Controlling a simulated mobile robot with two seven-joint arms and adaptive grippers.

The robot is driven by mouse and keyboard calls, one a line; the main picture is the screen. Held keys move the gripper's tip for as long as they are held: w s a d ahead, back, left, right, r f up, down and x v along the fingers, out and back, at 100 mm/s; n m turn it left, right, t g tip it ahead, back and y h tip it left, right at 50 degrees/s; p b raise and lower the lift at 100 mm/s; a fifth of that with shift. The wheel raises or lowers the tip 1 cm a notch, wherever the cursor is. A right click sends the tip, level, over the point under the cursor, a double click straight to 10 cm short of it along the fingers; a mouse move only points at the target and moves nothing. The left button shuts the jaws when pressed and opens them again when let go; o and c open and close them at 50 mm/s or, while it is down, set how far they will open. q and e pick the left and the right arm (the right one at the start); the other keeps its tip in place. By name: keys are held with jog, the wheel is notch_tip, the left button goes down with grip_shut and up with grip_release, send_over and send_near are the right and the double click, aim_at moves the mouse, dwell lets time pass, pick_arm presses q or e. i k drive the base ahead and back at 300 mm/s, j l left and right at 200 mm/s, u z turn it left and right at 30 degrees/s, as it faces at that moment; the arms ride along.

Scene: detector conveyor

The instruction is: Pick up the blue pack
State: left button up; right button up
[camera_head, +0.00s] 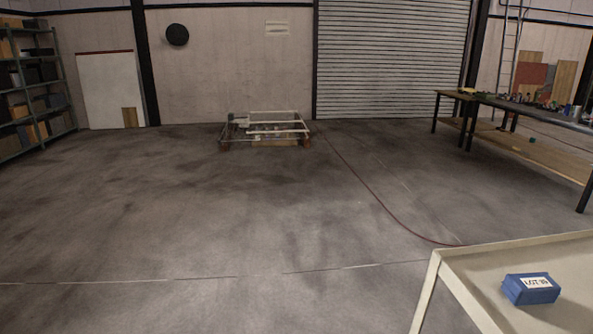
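The blue pack (529,290) is a small box with a white label on top that seems to read "LOT" and a number. It lies on the cream-coloured table (470,262) at the lower right of the head view. The pack sits near the right edge of the picture, with bare tabletop around it. Neither of my grippers shows in the head view, so their state and place cannot be seen.
The table has a raised rim. The concrete floor (200,220) is open to the left and ahead. A low frame (265,128) stands far back. Cluttered workbenches (530,112) are at right, shelves (35,85) at far left. A thin reddish line crosses the floor.

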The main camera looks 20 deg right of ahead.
aim_at(525, 288)
jog(key=i+u, duration=0.1)
jog(key=i, duration=0.6)
jog(key=i+l+u, duration=0.1)
jog(key=i, duration=0.6)
jog(key=i+z, duration=0.15)
jog(key=z, duration=0.2)
jog(key=i+z, duration=0.15)
jog(key=z, duration=0.25)
jog(key=i+j+z, duration=0.1)
jog(key=z, duration=1.85)
jog(key=j, duration=0.05)
